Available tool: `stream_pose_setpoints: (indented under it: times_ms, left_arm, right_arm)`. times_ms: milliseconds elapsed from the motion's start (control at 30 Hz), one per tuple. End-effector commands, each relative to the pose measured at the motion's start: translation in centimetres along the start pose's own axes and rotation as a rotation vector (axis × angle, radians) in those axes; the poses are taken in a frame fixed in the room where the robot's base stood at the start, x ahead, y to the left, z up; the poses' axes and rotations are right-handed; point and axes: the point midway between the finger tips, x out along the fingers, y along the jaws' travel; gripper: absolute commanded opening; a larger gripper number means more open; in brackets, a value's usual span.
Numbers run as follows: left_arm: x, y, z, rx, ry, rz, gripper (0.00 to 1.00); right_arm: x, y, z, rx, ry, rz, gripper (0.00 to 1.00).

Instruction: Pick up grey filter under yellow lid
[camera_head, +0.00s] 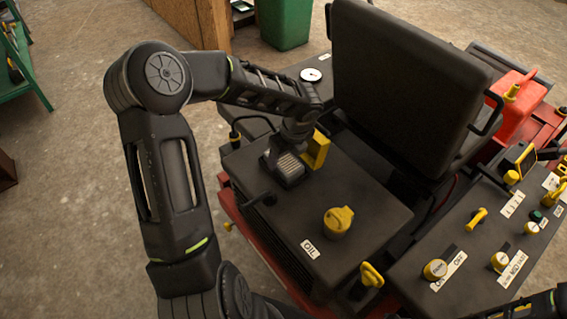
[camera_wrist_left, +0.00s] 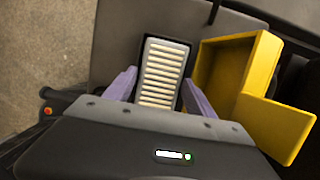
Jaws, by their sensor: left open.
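The grey filter (camera_head: 291,167) is a ribbed block in a dark frame, set in the top of the dark engine housing. The yellow lid (camera_head: 317,150) stands open beside it, to its right. In the left wrist view the filter's pale ribs (camera_wrist_left: 161,73) show between two purple fingers, and the yellow lid (camera_wrist_left: 238,75) is at the right. My left gripper (camera_wrist_left: 158,92) is open, with one finger on each side of the filter; I cannot tell whether they touch it. In the head view the left wrist hides part of the filter.
A yellow oil cap (camera_head: 338,221) is on the housing (camera_head: 375,205) in front of the filter. A black seat (camera_head: 400,85) rises behind it. A control panel (camera_head: 470,235) with yellow knobs is at right. A red can (camera_head: 513,110) stands farther back.

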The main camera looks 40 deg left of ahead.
Motion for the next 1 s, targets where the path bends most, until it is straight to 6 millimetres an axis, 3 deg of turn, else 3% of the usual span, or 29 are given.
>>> stream_pose_setpoints:
  times_ms: [633,1000]
  left_arm:
    - [0.21,-0.04,0.00,0.001,-0.001,-0.002,0.63]
    - [0.21,-0.04,0.00,0.001,0.000,-0.001,0.33]
  right_arm:
    - [0.01,0.00,0.00,0.000,0.000,0.000,0.36]
    - [0.01,0.00,0.00,0.000,0.000,0.000,0.36]
